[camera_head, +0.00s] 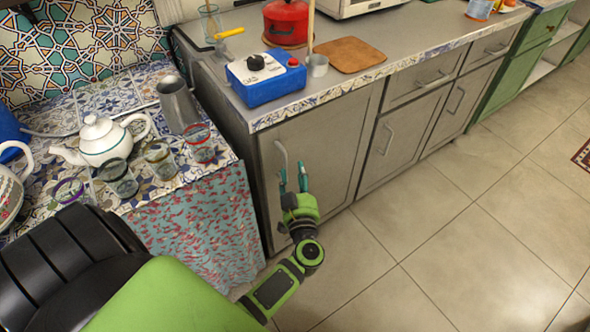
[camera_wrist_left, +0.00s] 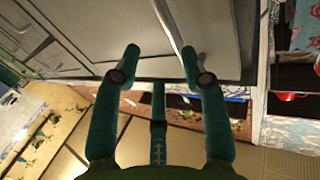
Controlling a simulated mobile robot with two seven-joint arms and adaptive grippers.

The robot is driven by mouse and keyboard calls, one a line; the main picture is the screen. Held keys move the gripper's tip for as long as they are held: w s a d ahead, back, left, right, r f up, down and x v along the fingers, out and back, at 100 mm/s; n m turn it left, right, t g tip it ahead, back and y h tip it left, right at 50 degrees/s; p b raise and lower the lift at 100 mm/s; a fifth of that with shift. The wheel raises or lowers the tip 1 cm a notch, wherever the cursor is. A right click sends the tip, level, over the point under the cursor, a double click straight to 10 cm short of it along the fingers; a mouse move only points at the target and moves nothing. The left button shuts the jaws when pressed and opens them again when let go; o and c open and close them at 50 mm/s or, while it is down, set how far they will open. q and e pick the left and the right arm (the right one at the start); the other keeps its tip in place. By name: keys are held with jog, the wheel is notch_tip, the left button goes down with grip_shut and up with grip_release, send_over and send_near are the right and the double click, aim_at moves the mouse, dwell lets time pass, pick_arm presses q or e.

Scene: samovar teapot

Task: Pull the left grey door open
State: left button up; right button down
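The left grey door (camera_head: 325,150) is the leftmost front of the grey counter and looks shut. Its curved metal handle (camera_head: 281,158) is near its left edge; the same handle shows as a bar in the left wrist view (camera_wrist_left: 167,24). My left gripper (camera_head: 293,178) is at the handle's lower part with its teal fingers apart. In the left wrist view the gripper (camera_wrist_left: 156,62) is open, and the bar runs between the finger lines, nearer the right finger. I cannot tell whether a finger touches it. My right gripper is not in view.
A tiled table (camera_head: 150,196) with a white teapot (camera_head: 100,138), several glasses and a metal jug (camera_head: 178,104) stands left of the door. A blue box (camera_head: 265,80) sits on the counter above. The tiled floor (camera_head: 430,240) before the cabinets is clear.

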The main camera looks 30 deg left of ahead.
pick_arm(q)
jog(key=p+v, duration=0.2)
jog(key=v, duration=0.4)
jog(key=shift+s, duration=0.3)
dwell(0.3)
jog(key=shift+p, duration=0.3)
dwell(0.3)
